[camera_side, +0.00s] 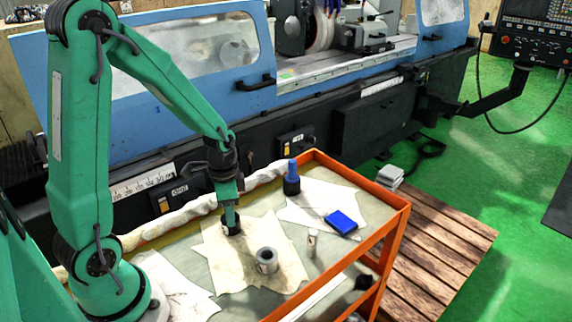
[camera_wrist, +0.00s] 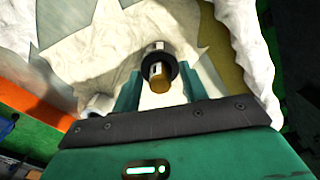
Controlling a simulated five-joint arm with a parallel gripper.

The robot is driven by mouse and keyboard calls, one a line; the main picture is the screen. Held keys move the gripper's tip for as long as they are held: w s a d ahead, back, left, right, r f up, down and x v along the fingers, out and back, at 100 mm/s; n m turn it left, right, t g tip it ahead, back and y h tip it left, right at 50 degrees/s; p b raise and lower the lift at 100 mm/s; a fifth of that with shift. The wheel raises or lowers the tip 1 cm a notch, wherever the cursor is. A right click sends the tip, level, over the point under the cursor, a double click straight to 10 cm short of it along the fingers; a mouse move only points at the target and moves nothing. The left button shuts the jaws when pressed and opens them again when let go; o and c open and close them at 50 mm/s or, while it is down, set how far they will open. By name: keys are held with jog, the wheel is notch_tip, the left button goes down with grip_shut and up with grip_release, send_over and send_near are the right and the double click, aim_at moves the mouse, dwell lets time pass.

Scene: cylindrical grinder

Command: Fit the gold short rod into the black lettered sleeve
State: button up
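In the wrist view the gold short rod (camera_wrist: 159,76) lies between my two teal fingers, its gold end towards the camera. The black sleeve (camera_wrist: 144,65) shows as a dark ring around the rod; how deep the rod sits is unclear. A pale patch shows beyond the ring. My gripper (camera_wrist: 161,72) appears open, with a narrow gap on each side of the rod. In the side view my gripper (camera_side: 231,209) points down right over the dark sleeve (camera_side: 231,229), which stands on the cream cloth. The rod is hidden there by the fingers.
A grey hollow cylinder (camera_side: 267,261) stands just right of my gripper, near a small pale cylinder (camera_side: 312,242). A blue-topped bottle (camera_side: 291,177) and a blue box (camera_side: 341,222) are farther right. The orange cart rim (camera_side: 398,208) borders the work surface.

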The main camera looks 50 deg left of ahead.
jog(key=shift+r, duration=0.2)
notch_tip(320, 180, up, 12)
dwell(0.9)
dwell(0.5)
jog(key=s+d+r+n+t, duration=0.5)
jog(key=s+d+r, duration=0.3)
jog(key=shift+s+t, duration=0.2)
jog(key=shift+t, duration=0.1)
